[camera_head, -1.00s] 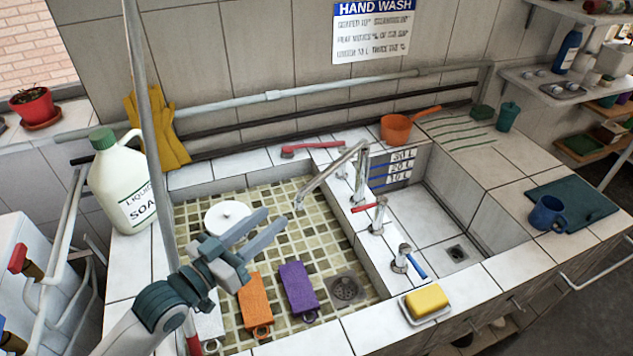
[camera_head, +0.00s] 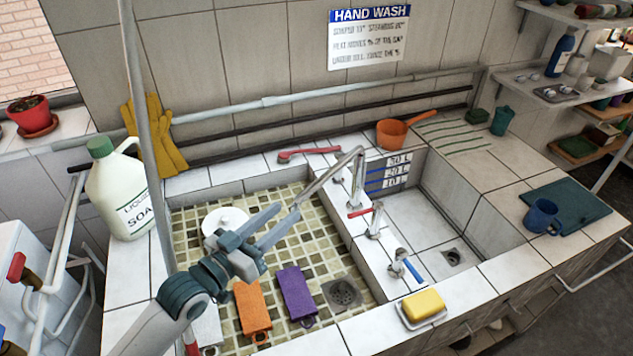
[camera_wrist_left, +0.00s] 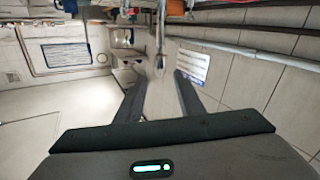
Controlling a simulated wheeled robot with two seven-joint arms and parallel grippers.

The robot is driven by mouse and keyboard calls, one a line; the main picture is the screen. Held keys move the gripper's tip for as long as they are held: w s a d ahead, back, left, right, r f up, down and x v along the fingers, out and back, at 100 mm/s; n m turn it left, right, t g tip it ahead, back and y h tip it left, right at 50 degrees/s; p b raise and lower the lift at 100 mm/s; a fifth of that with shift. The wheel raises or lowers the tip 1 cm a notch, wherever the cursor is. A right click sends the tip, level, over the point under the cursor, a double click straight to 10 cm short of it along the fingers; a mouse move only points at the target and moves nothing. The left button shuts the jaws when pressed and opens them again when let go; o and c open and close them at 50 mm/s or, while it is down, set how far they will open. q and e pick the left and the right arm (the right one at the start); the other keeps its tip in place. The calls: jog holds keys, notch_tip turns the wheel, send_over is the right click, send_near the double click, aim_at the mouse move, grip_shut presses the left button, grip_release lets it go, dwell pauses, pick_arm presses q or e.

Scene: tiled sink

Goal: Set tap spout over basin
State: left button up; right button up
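The metal tap spout (camera_head: 326,178) slants from its post (camera_head: 357,185) down to the left, its tip over the mosaic-floored sink (camera_head: 320,238). The white-tiled basin (camera_head: 412,222) with litre marks lies to the right of the post. My left gripper (camera_head: 290,210) is open, its two fingers reaching toward the spout tip. In the head view the fingertips overlap or lie close to the tip; I cannot tell whether they touch. In the left wrist view the open fingers (camera_wrist_left: 157,85) point toward the tap (camera_wrist_left: 161,40). My right gripper is out of view.
Red-handled (camera_head: 374,219) and blue-handled (camera_head: 405,264) taps stand on the dividing ledge. An orange block (camera_head: 251,306), a purple block (camera_head: 297,293) and a white round lid (camera_head: 224,219) lie in the mosaic sink. A soap jug (camera_head: 118,190) stands on the left rim.

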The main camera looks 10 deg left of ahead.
aim_at(317, 186)
pick_arm(q)
jog(key=p+x, duration=0.3)
jog(key=x, duration=0.8)
jog(key=shift+w+d+r, duration=0.1)
jog(key=shift+w, duration=0.05)
jog(key=shift+w+d+p, duration=0.3)
jog(key=shift+w, duration=0.35)
grip_shut()
